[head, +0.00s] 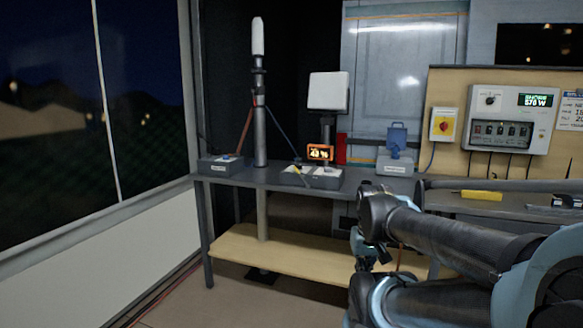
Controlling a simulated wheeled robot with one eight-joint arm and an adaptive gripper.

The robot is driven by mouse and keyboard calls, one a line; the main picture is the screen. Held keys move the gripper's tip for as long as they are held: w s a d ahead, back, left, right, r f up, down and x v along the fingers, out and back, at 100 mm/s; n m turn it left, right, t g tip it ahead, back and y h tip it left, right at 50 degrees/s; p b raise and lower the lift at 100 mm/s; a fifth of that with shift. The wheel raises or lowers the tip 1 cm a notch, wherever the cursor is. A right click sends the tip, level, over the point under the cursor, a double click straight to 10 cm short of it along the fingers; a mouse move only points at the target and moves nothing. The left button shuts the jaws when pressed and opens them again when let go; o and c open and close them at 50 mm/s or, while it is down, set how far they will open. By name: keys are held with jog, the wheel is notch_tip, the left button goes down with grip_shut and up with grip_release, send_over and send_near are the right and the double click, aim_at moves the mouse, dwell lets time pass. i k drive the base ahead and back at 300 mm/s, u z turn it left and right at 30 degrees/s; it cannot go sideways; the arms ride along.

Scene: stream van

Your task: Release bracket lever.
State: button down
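I cannot pick out the bracket lever with certainty. A dark upright mast (260,130) with a white tip stands at the bench's left, with a collar (257,98) partway up. A thin red strut and a dark one slope down from near the collar. My arm reaches in from the lower right, in front of the bench. What seems to be my gripper (366,252) hangs below the arm's dark joint, mostly hidden; its fingers are unclear. It is apart from the mast.
The dark bench (230,181) has a wooden lower shelf (300,252). A white panel (328,91) on a post, an orange display (320,152) and a blue piece (397,140) on a grey box stand on top. Floor shows at lower left, beside the window wall.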

aim_at(308, 186)
jog(key=i, duration=0.95)
jog(key=u, duration=0.05)
